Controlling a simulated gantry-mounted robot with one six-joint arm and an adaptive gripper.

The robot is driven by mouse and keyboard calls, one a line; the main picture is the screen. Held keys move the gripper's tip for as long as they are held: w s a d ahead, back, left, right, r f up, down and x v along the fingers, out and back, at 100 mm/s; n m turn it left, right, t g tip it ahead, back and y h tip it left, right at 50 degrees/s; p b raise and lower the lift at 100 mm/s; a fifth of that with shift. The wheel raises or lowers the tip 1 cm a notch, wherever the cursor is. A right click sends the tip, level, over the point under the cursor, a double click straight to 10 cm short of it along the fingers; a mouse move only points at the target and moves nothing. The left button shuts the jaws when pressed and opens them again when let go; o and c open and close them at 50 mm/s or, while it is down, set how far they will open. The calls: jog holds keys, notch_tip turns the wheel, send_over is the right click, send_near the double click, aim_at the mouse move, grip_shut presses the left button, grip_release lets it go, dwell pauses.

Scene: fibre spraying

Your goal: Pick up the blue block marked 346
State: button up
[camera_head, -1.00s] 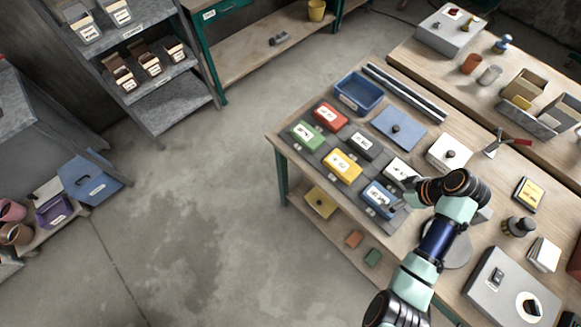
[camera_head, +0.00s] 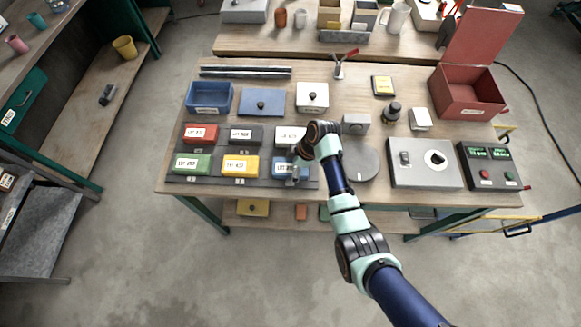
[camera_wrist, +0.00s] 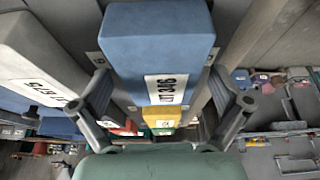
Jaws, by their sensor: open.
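The blue block (camera_head: 282,166) sits in the front row of the grey rack, at its right end. In the wrist view the blue block (camera_wrist: 158,50) fills the upper middle, with a white label that appears to read LOT 346. My gripper (camera_wrist: 163,92) is open, with one finger on each side of the block. I cannot tell whether the fingers touch it. In the head view my gripper (camera_head: 297,165) is over the block's right part and hides some of it and its label.
A white block (camera_head: 288,134) stands right behind the blue one, and a yellow block (camera_head: 240,166) stands to its left. Green, red and grey blocks fill the rest of the rack. A round grey plate (camera_head: 360,163) lies to the right, beyond my arm.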

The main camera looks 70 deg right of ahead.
jog(key=shift+r, duration=0.1)
jog(key=c, duration=1.7)
jog(key=shift+c, duration=0.2)
notch_tip(320, 180, up, 20)
jog(key=p, duration=0.5)
